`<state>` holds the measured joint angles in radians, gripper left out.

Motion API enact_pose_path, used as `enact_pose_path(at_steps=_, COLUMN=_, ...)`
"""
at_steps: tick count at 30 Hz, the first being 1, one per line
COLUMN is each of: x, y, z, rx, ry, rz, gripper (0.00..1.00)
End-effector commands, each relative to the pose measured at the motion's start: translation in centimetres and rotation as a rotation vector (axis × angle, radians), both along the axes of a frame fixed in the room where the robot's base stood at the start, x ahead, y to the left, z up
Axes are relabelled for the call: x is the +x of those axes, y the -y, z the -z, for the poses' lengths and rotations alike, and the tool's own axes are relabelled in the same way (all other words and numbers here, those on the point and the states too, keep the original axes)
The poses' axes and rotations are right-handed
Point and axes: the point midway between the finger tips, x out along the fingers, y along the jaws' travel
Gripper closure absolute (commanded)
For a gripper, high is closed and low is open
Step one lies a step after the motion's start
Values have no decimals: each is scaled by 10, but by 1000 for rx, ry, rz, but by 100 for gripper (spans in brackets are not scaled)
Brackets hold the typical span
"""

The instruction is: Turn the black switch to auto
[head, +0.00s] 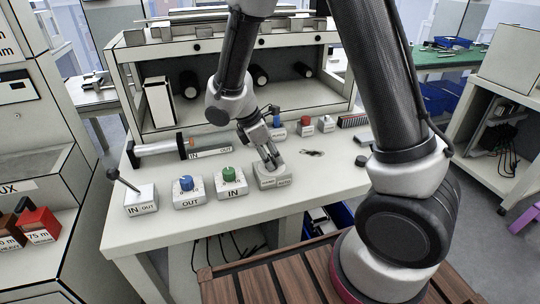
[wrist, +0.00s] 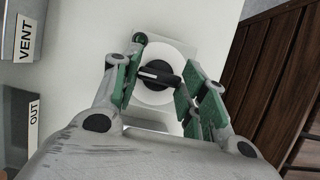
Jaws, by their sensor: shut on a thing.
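The black switch (wrist: 158,76) is a dark knob with a light pointer line on a round white plate (wrist: 186,50), seen in the wrist view. My gripper (wrist: 158,84) has its green-padded fingers on either side of the knob and is shut on it. In the head view, my gripper (head: 270,160) points down at the switch's grey box (head: 271,182) at the front right of the bench. The knob is hidden behind the fingers there. The box has labels on its front, too small to read surely.
To the left stand boxes with a green knob (head: 229,172), a blue knob (head: 186,183) and a lever (head: 124,181). Behind are a red-button box (head: 305,127) and a horizontal cylinder (head: 160,147).

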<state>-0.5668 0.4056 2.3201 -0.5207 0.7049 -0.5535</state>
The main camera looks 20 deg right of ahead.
Motion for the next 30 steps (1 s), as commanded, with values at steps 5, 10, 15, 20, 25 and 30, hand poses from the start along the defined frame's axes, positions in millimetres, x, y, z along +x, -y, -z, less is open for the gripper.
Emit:
enact_pose_path(at_steps=5, x=1, y=0, z=0, rx=1, ry=1, rz=26, gripper=81)
enact_pose_path(at_steps=10, x=2, y=0, z=0, rx=1, ry=1, rz=105, gripper=81)
enact_pose_path(at_steps=15, x=2, y=0, z=0, rx=1, ry=1, rz=230, gripper=81)
enact_pose_path(at_steps=20, x=3, y=0, z=-1, rx=1, ry=2, rz=370, gripper=81)
enact_pose_path(at_steps=25, x=4, y=1, z=0, rx=1, ry=1, rz=513, gripper=81)
enact_pose_path(at_steps=30, x=4, y=1, z=-1, rx=1, ry=2, rz=631, gripper=81)
